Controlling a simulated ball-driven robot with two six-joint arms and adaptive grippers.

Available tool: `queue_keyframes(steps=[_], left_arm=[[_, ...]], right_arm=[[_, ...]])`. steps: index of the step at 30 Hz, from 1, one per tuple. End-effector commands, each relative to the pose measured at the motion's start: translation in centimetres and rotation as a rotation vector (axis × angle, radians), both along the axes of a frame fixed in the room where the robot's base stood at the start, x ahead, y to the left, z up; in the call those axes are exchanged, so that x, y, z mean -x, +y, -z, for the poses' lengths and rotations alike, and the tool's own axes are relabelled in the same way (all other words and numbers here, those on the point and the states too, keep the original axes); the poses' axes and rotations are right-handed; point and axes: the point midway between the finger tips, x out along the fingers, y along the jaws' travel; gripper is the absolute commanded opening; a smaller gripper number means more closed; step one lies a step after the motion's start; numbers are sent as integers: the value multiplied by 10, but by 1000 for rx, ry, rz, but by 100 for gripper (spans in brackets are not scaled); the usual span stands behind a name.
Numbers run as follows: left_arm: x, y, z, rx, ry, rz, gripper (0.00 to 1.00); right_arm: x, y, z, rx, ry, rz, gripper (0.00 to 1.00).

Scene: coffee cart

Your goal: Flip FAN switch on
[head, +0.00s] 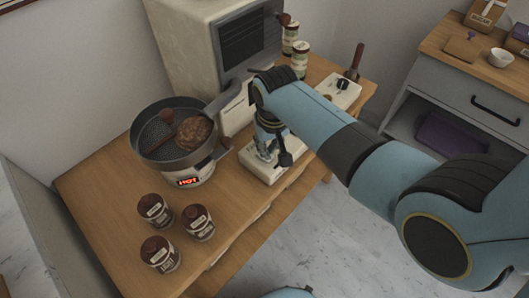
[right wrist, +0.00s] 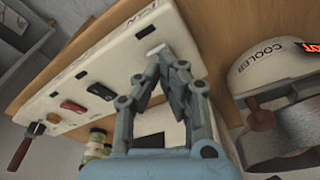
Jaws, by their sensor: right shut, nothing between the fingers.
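A long cream switch panel (head: 340,92) lies along the wooden cart's edge, its middle hidden by my right arm in the head view. In the right wrist view the panel (right wrist: 120,55) carries a dark switch (right wrist: 100,91), a red switch (right wrist: 73,106) and a small white switch (right wrist: 156,49). The lettering by the white switch seems to read FAN, at an angle. My right gripper (head: 265,155) is shut and empty over the panel's near end. Its fingertips (right wrist: 168,60) are right at the white switch; contact is unclear. My left gripper is not in view.
The cooler (head: 185,175) with a HOT display and round pan (head: 150,132) stands left of the panel. Several dark-lidded jars (head: 160,254) stand at the cart's front left. A cream machine (head: 190,50) stands behind. A black knob (head: 343,84) sits at the panel's far end.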

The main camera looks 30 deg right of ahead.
Motion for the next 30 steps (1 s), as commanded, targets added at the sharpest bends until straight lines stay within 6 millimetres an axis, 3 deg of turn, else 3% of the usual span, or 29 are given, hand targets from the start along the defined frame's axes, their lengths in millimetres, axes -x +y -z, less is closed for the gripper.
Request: queue_keyframes(steps=[30], left_arm=[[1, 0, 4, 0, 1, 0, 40]], right_arm=[[0, 0, 6, 0, 0, 0, 0]])
